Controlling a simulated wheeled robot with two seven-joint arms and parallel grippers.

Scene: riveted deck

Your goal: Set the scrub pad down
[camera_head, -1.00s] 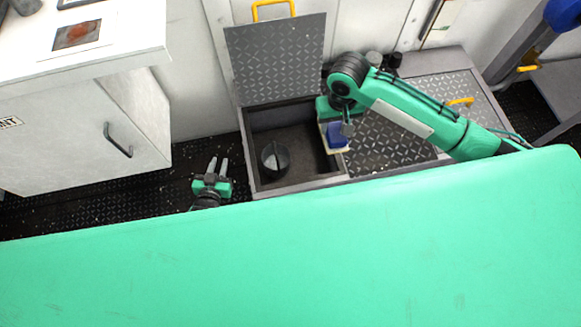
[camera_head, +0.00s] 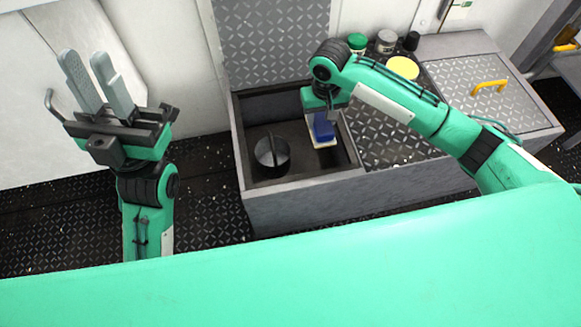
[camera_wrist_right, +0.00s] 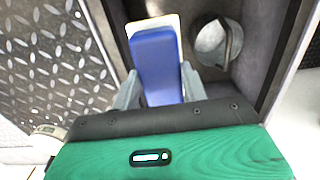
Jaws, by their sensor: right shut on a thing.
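The scrub pad (camera_head: 323,130) has a blue top and a pale underside. My right gripper (camera_head: 328,112) is shut on it, inside the opening of the floor locker (camera_head: 330,188), near its right wall. In the right wrist view the pad (camera_wrist_right: 156,62) sits between the two fingers of the right gripper (camera_wrist_right: 160,90). I cannot tell whether the pad's underside touches the locker floor. My left gripper (camera_head: 100,85) is open and empty, raised at the left in front of the white cabinet.
A dark round container (camera_head: 271,156) stands in the locker, left of the pad. The locker's lid (camera_head: 272,40) stands open behind. Several jars, one with a yellow lid (camera_head: 403,68), stand on the deck to the right, near a closed hatch with a yellow handle (camera_head: 489,86).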

